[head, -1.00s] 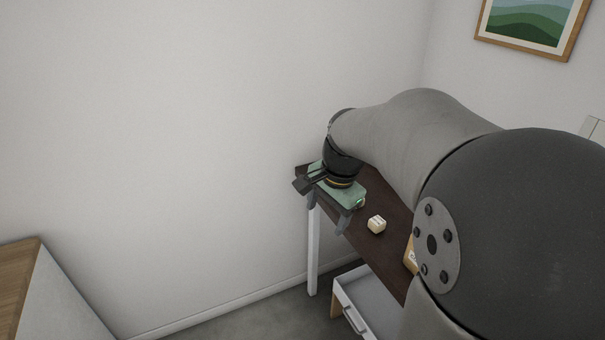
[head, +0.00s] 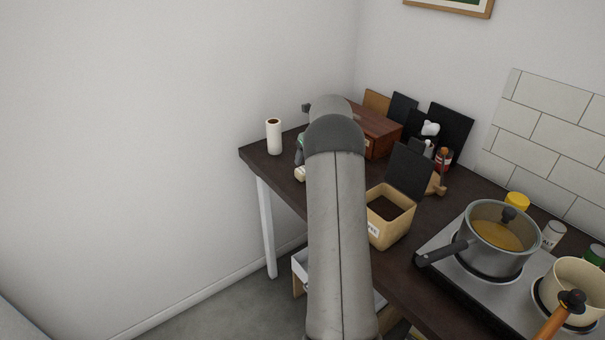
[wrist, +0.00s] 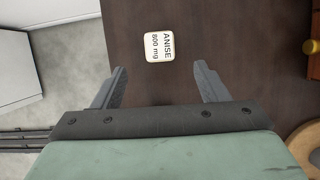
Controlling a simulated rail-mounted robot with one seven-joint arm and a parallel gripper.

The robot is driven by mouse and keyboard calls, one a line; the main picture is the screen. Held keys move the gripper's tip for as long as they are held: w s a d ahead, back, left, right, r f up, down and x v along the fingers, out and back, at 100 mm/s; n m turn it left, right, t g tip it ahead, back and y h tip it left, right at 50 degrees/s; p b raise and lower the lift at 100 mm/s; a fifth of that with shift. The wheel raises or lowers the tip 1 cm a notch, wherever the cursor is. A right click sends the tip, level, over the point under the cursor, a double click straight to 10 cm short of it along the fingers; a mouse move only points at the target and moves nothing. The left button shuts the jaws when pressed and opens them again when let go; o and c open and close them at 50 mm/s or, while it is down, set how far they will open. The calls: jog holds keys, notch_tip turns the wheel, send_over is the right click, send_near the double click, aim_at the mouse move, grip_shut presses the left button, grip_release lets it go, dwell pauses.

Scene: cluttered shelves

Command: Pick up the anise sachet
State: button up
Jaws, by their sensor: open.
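The anise sachet (wrist: 160,46) is a small cream block labelled "ANISE 800 mg" in the wrist view. It lies on the dark brown counter, beyond my fingertips and roughly between their lines. My gripper (wrist: 164,76) is open and empty, with its two grey fingers apart on either side. In the head view the sachet (head: 300,174) shows as a small cream shape near the counter's front edge, partly behind my arm. My gripper is mostly hidden behind my arm there.
A white roll (head: 274,137) stands at the counter's left end. A wooden box (head: 376,134) and an open tan container (head: 391,230) stand right of my arm. Farther right are a pot (head: 495,240) and a cream pan (head: 577,284) on the stove. Counter around the sachet is clear.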

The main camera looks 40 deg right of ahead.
jog(key=p+x, duration=0.2)
jog(key=x, duration=0.7)
jog(key=shift+w+f, duration=0.25)
jog(key=c, duration=1)
